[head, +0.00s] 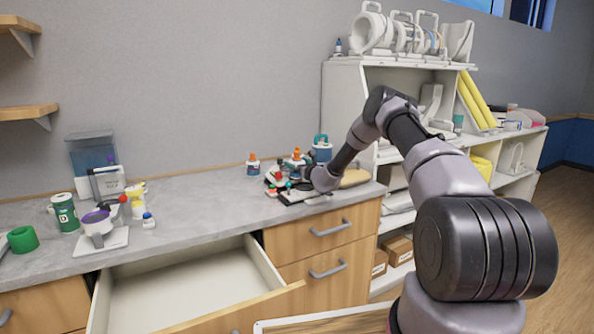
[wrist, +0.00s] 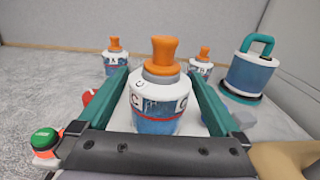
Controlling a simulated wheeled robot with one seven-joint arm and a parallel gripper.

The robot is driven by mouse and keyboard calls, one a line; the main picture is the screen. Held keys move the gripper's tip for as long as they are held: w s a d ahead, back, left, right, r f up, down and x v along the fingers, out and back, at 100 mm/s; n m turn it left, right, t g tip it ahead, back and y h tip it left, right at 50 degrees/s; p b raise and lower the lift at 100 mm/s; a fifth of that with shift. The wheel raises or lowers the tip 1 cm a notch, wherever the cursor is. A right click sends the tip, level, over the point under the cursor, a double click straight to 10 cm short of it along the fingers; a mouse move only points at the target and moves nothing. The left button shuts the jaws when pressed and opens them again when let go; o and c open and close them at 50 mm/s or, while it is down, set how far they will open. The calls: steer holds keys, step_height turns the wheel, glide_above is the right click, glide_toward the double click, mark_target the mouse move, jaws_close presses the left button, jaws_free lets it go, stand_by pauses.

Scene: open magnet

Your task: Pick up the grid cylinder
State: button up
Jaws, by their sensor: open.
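A white and blue cylinder-shaped bottle with an orange cap (wrist: 158,100) stands upright between the fingers of my gripper (wrist: 158,78) in the wrist view. The gripper is open, with one teal finger on each side of the bottle. I cannot tell whether the fingers touch it, and its base is hidden by the gripper body. I cannot tell for sure which thing is the grid cylinder. A larger blue and white cylinder with a teal handle (wrist: 250,70) stands to the right; it also shows in the head view (head: 322,150). My gripper (head: 292,187) is low over the counter there.
Two smaller orange-capped bottles stand behind, at left (wrist: 115,62) and right (wrist: 201,65). A green-capped item (wrist: 45,141) is beside my gripper. An open drawer (head: 180,288) juts out below the counter (head: 195,190). White shelves (head: 345,110) stand at right.

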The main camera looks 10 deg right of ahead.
steer(key=shift+w+a, duration=0.1)
steer(key=shift+w, duration=0.25)
steer(key=shift+r, duration=0.1)
jaws_close()
